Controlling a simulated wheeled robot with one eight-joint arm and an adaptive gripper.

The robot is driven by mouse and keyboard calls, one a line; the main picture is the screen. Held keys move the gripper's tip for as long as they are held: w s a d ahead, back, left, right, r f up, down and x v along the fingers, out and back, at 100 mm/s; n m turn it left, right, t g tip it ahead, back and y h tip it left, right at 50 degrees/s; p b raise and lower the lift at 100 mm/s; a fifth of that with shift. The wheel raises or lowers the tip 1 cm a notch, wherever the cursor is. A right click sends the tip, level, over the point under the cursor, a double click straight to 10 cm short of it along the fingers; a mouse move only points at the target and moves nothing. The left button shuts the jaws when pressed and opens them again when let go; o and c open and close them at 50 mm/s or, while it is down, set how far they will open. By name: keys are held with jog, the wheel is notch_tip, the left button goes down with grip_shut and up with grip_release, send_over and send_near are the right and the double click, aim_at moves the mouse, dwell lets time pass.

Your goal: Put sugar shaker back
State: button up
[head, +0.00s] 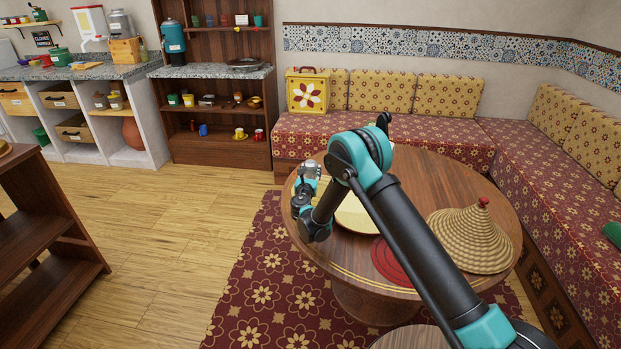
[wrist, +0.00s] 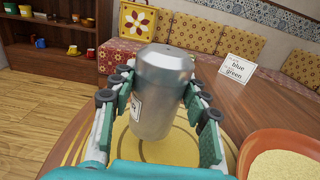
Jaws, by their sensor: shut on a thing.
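My gripper (wrist: 158,88) is shut around a silver metal shaker (wrist: 161,80) with a domed top and a small white label, partly covered by a finger. The shaker is upright, between the two green-padded fingers. In the head view my gripper (head: 306,190) is over the left edge of the round wooden table (head: 350,292), with the shaker's top (head: 312,168) just showing. Below the shaker is a yellow ringed patch (wrist: 185,148); I cannot tell whether the base touches it.
On the table are a terracotta bowl (wrist: 246,148) of pale grain, a "blue green" card (wrist: 237,70), a red round mat (head: 385,262) and a woven cone lid (head: 470,238). A dark shelf unit (head: 217,120) stands at the back; a low shelf (head: 40,215) stands left. Open floor lies between.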

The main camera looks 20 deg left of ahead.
aim_at(311, 177)
jog(key=shift+f, duration=1.7)
jog(key=shift+f, duration=0.1)
jog(key=o, duration=1.3)
jog(key=shift+c, duration=0.2)
